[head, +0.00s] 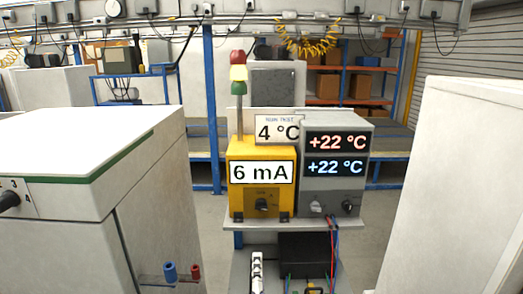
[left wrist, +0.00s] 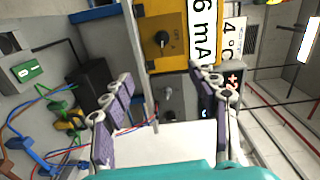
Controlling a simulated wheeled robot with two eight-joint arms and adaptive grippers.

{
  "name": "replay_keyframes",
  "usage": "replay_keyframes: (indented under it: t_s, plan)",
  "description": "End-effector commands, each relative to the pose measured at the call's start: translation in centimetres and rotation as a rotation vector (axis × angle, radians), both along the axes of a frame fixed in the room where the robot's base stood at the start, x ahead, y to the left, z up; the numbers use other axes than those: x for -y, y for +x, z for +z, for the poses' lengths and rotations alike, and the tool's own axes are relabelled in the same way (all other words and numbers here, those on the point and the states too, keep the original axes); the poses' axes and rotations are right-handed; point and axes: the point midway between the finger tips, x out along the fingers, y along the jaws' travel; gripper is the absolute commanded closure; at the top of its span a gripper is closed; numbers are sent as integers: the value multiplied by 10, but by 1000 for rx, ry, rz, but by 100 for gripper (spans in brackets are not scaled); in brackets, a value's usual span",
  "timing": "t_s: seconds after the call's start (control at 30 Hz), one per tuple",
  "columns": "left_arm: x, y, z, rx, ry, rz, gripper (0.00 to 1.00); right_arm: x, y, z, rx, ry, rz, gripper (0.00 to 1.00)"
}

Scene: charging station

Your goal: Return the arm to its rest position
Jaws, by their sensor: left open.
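My left gripper (left wrist: 163,88) shows in the left wrist view, with its two dark-padded fingers spread apart and a gap between them. I see nothing held in it. Beyond the fingers is the yellow box (left wrist: 175,63) with its black knob and "6 mA" label, seen turned sideways. In the head view the same yellow box (head: 260,217) stands on a grey stand. I cannot make out either gripper in the head view. My right gripper shows in neither view.
A grey unit (head: 335,195) with two "+22 °C" displays stands beside the yellow box. A signal tower (head: 238,80) rises behind. Below are a black box (head: 303,255) and a white socket strip (head: 257,272). White cabinets flank left (head: 75,150) and right (head: 465,200).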

Motion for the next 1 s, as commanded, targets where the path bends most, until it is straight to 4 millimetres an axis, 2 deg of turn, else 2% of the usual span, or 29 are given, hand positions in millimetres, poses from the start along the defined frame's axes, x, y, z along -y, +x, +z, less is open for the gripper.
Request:
replay_keyframes:
  t_s: [0.37,0.57,0.67,0.8,0.9,1.0]
  plan:
    - [-70,-4,-29,-150,-208,161,41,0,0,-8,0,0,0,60]
    - [-124,-22,-61,-285,-423,308,41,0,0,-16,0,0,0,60]
    - [-153,-42,-82,-371,-574,402,41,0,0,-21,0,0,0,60]
    - [-184,-88,-121,-519,-874,558,41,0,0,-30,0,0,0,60]
    - [-187,-121,-141,-613,-1091,642,41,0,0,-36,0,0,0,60]
    - [-181,-143,-151,-675,-1252,686,41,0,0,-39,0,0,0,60]
